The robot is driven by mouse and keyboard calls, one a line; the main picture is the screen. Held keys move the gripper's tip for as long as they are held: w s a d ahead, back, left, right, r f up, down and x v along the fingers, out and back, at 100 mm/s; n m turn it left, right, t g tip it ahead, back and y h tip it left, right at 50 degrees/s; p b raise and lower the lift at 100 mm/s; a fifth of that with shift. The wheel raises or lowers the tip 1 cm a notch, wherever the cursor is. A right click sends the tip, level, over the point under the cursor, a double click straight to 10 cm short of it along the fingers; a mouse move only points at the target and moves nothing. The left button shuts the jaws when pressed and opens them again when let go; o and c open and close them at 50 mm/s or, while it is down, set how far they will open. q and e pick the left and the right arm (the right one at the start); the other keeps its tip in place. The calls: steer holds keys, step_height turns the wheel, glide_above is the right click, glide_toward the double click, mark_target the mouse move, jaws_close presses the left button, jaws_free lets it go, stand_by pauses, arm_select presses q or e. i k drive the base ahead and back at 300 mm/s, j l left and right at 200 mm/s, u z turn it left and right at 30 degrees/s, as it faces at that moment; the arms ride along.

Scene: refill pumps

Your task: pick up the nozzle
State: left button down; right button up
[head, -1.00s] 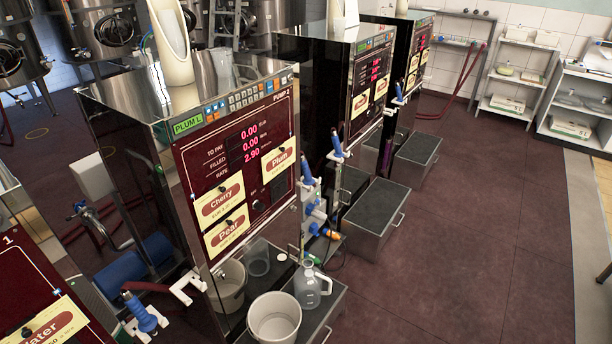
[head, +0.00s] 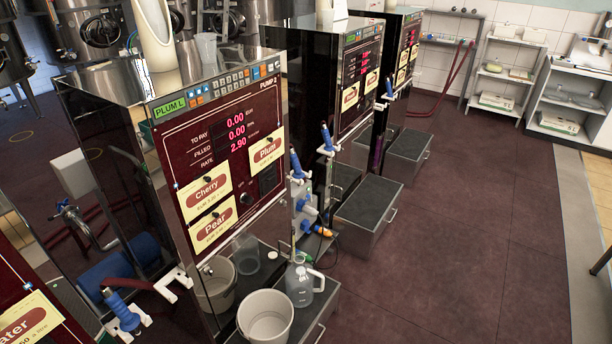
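Several blue nozzles hang in white holders on the pumps; I cannot tell which one the task means. One blue nozzle (head: 123,313) sits at the lower left, by the side of Pump 2 (head: 228,150). Another blue nozzle (head: 296,164) is upright at the right edge of Pump 2's front. A third nozzle (head: 326,138) stands at the pump behind it, and a smaller one (head: 388,88) is farther back. Neither of my grippers shows in this view.
A pale bucket (head: 265,318) and a clear jug (head: 300,284) stand on the low platform before Pump 2. Dark step boxes (head: 370,208) stand before the farther pumps. The dark red floor (head: 460,240) to the right is clear up to the white shelves (head: 570,95).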

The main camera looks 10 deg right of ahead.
mark_target(297, 174)
steer(key=i+l+z, duration=0.25)
steer(key=l+z, duration=0.2)
steer(key=i+l+z, duration=0.4)
steer(key=l, duration=0.15)
steer(key=i+l+z, duration=0.25)
steer(key=l+z, duration=0.2)
steer(key=i+u, duration=0.25)
steer(key=i, duration=0.15)
steer(key=i+l+u, duration=0.2)
steer(key=i, duration=0.25)
steer(key=i+l+u, duration=0.25)
steer(key=i, duration=0.15)
steer(key=j, duration=0.1)
